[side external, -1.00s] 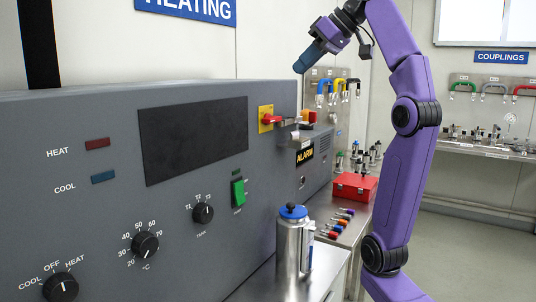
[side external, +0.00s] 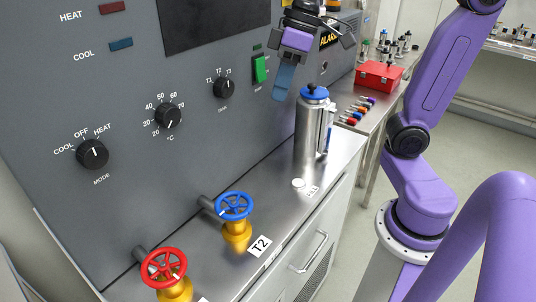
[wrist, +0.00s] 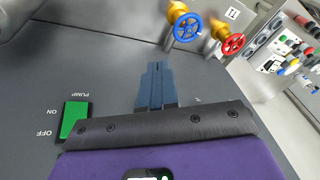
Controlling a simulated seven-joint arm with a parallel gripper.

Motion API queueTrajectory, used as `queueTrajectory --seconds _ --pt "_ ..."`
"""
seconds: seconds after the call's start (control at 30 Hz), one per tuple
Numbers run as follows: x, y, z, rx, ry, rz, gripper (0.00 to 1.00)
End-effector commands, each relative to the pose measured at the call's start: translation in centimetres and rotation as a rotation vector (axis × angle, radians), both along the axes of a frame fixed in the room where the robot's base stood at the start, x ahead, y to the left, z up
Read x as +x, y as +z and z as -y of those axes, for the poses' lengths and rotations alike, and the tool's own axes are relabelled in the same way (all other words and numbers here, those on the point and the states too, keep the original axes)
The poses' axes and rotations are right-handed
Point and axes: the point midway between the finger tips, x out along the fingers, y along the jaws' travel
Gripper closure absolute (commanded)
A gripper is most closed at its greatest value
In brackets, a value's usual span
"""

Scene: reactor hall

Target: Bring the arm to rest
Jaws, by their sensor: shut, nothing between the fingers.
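My gripper (side external: 283,84) has a purple body and blue fingers. It points down in front of the grey control panel (side external: 205,75), just right of the green switch (side external: 260,69) and above the steel flask with the blue lid (side external: 314,92). In the wrist view the fingers (wrist: 156,84) are together with nothing between them. The green switch, labelled PUMP, ON and OFF, lies left of them in that view (wrist: 74,119). I cannot tell how far the fingertips are from the panel.
The flask (side external: 309,130) stands on the steel bench (side external: 270,185). A blue valve wheel (side external: 234,206) and a red one (side external: 164,268) stand nearer. Black knobs (side external: 168,116) stick out of the panel. A red box (side external: 380,76) sits on the side table. Open floor lies to the right.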

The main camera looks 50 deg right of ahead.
Motion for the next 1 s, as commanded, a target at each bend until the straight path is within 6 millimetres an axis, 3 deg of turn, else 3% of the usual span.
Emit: queueTrajectory --seconds 0.2,0.4,0.5,0.67,1.0 --pt "-6.5 -7.2 -2.0 -0.131 0.231 -0.046 1.0" --pt "-11.7 -12.3 -1.3 -0.235 0.426 -0.048 1.0" --pt "-13.4 -13.9 -0.7 -0.269 0.494 -0.042 1.0" --pt "-14.5 -15.0 -0.1 -0.294 0.546 -0.036 1.0" --pt "-14.5 -15.0 -0.1 -0.295 0.547 -0.035 1.0"
